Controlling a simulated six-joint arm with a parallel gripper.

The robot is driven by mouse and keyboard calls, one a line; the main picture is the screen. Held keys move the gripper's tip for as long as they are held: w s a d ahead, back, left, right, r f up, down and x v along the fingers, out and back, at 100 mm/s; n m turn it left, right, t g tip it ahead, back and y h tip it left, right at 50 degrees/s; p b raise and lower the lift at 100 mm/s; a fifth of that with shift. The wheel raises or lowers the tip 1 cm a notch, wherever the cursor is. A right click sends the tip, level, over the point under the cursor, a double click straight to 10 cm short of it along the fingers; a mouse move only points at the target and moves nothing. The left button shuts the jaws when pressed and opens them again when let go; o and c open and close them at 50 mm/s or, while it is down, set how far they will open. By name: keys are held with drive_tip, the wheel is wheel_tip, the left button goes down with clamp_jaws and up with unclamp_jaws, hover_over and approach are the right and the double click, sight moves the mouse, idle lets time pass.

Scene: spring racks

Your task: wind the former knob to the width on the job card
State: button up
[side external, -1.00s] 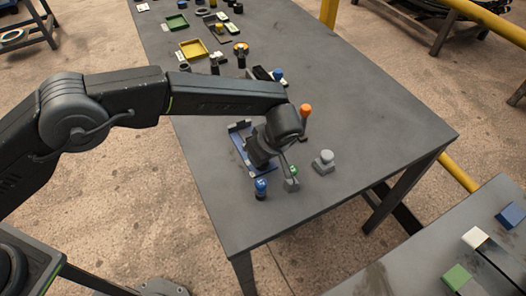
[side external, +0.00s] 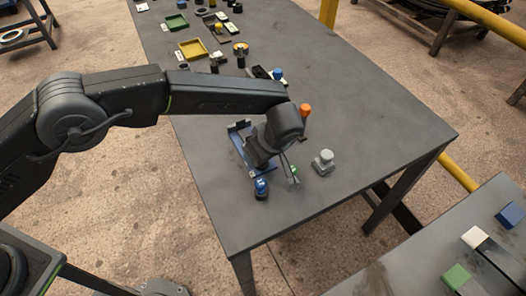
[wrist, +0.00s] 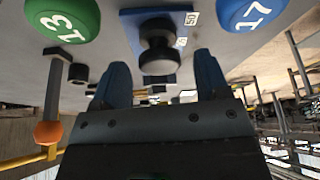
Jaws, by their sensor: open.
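In the wrist view a black round knob (wrist: 158,52) stands on a blue plate (wrist: 128,20) between my two blue fingers. My gripper (wrist: 161,75) is open, with a finger on each side of the knob's outline; I cannot tell whether either touches it. Small white number tags (wrist: 192,18) sit beside the knob, one partly readable as 50. In the side view my gripper (side external: 288,168) hangs low by the blue fixture (side external: 238,133), and my wrist hides much of it. No job card can be made out.
A green cap marked 13 (wrist: 62,18) and a blue cap marked 17 (wrist: 250,12) flank the knob; the blue one also shows in the side view (side external: 261,186). The table's right side is clear.

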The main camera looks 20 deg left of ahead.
drive_tip(key=v, duration=1.3)
drive_tip(key=shift+r, duration=0.2)
drive_tip(key=shift+o, duration=0.2)
drive_tip(key=w+a+m+g+h, duration=0.3)
drive_tip(key=w+a+m+h, duration=0.15)
drive_tip(key=m, duration=0.55)
drive_tip(key=shift+y, duration=0.35)
drive_tip(key=f, duration=0.8)
drive_tip(key=s+f, duration=0.1)
drive_tip(key=f, duration=0.4)
drive_tip(key=shift+a, duration=0.15)
drive_tip(key=shift+c, duration=0.3)
drive_tip(key=shift+r, duration=0.1)
drive_tip(key=c, duration=0.9)
drive_tip(key=shift+o, duration=0.2)
drive_tip(key=shift+n, duration=0.4)
